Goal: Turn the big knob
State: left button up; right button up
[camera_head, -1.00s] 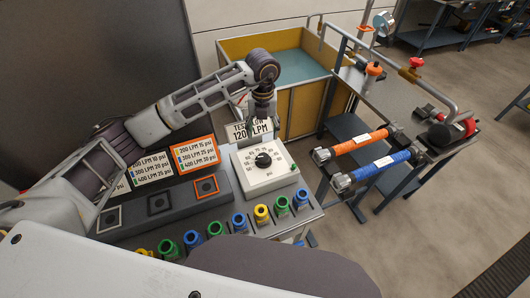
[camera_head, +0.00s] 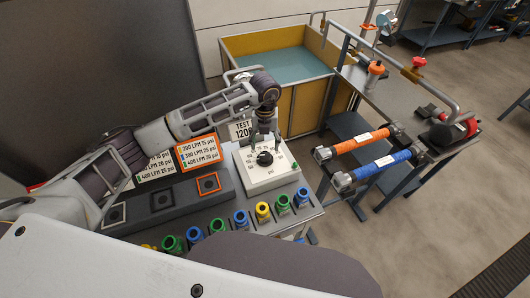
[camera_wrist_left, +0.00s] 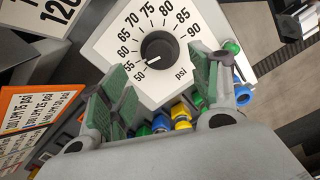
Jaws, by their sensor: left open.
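The big black knob (camera_head: 265,158) sits at the centre of a white dial panel (camera_head: 262,179) with psi numbers around it. In the left wrist view, the knob (camera_wrist_left: 158,46) is ahead of and between the fingers, its white pointer toward the low numbers near 50 to 55. My left gripper (camera_wrist_left: 160,92) is open, its green-padded fingers apart and clear of the knob. In the head view my left gripper (camera_head: 256,140) hangs just above and behind the knob, partly hidden by my wrist. My right gripper is not in view.
Several coloured fittings (camera_head: 240,218) line the bench front. A grey box with square buttons (camera_head: 162,199) and label cards (camera_head: 198,152) lies left. A sign (camera_head: 241,130) stands behind the dial.

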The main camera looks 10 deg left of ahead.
aim_at(265, 155)
pick_arm(q)
jog(key=shift+f+p, duration=0.6)
jog(key=shift+f, duration=3.05)
jog(key=c, duration=1.1)
jog(key=shift+o, duration=0.2)
